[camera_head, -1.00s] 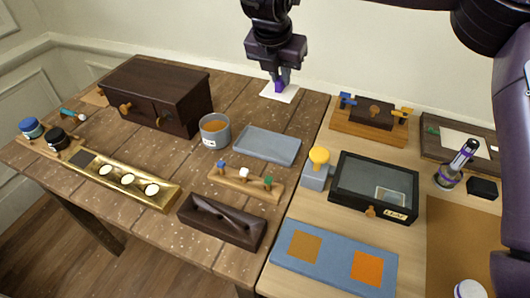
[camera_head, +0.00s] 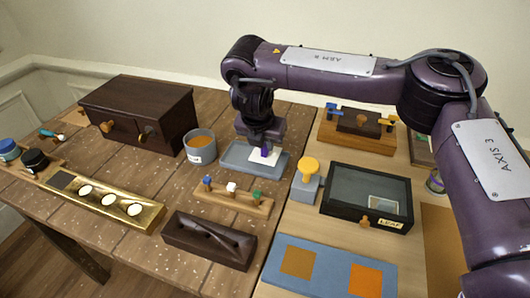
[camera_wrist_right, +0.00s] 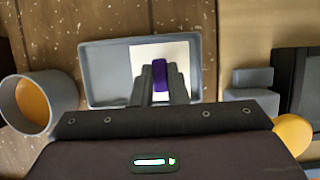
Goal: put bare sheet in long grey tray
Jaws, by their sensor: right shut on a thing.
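The bare sheet is a white square (camera_wrist_right: 176,58) with a small purple grip block on it. My right gripper (camera_head: 264,152) is shut on the purple block, and the sheet (camera_head: 258,159) shows just below the fingers. The long grey tray (camera_head: 237,163) is a shallow blue-grey tray on the dark wooden table; its rim also shows in the right wrist view (camera_wrist_right: 88,75). In both views the sheet is over the right half of the tray. I cannot tell whether it touches the tray floor. My left gripper is not in view.
A grey cup (camera_head: 200,148) stands just left of the tray. A peg rack (camera_head: 233,199) lies in front, and a grey block with a yellow knob (camera_head: 307,180) stands to the right. A black glass-lidded box (camera_head: 367,198) and dark cabinet (camera_head: 139,113) stand farther out.

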